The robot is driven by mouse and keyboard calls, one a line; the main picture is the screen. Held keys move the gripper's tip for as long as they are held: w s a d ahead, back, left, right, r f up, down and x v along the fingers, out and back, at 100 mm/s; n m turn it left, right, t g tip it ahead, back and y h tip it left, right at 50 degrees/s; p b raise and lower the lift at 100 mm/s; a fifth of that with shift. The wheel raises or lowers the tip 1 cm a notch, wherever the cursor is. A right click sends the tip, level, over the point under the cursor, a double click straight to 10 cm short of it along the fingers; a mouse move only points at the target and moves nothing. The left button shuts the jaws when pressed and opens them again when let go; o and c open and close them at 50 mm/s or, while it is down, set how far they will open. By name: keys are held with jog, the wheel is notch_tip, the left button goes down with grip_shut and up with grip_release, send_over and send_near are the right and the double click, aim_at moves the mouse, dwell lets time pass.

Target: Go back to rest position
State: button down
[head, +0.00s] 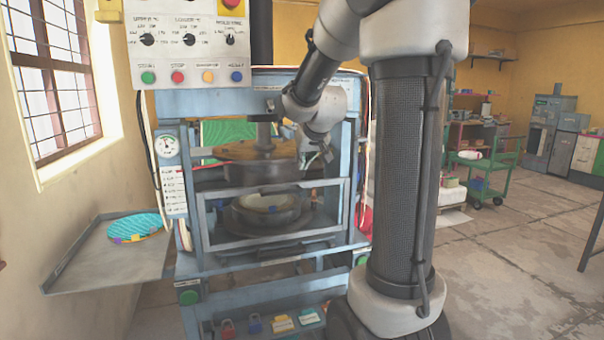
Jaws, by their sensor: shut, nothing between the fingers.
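My arm reaches in from the top and bends down in front of the upper right of the blue plate press (200,262). My gripper (316,160) hangs at its end, small in the picture, with shut fingers and nothing held. It appears beside the right side of the press's upper die (240,153); I cannot tell whether it touches anything. The round lower die (250,218) sits below, with a gap between the dies and a pale surface on top. A barred guard frame (272,240) crosses in front of the lower die.
A control panel (190,55) with knobs and coloured buttons hangs at upper left. A metal side tray (100,270) holds a turquoise round piece (140,228). Several small coloured items lie on the press's lower front shelf. A green cart (485,170) stands behind; open floor lies right.

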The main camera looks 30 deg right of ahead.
jog(key=v, duration=0.7)
jog(key=s+a+f+n+g, duration=0.1)
jog(key=s+a, duration=0.3)
jog(key=s, duration=0.4)
jog(key=s+a+f+n+g+y, duration=0.1)
jog(key=s+a+f, duration=0.3)
jog(key=s, duration=0.4)
jog(key=s+a+f+n+g+y, duration=0.1)
jog(key=s+a+f+g, duration=0.1)
jog(key=s, duration=0.6)
jog(key=a+f, duration=0.1)
jog(key=a, duration=0.1)
jog(key=shift+s+a+f, duration=0.2)
jog(key=shift+s+a, duration=0.1)
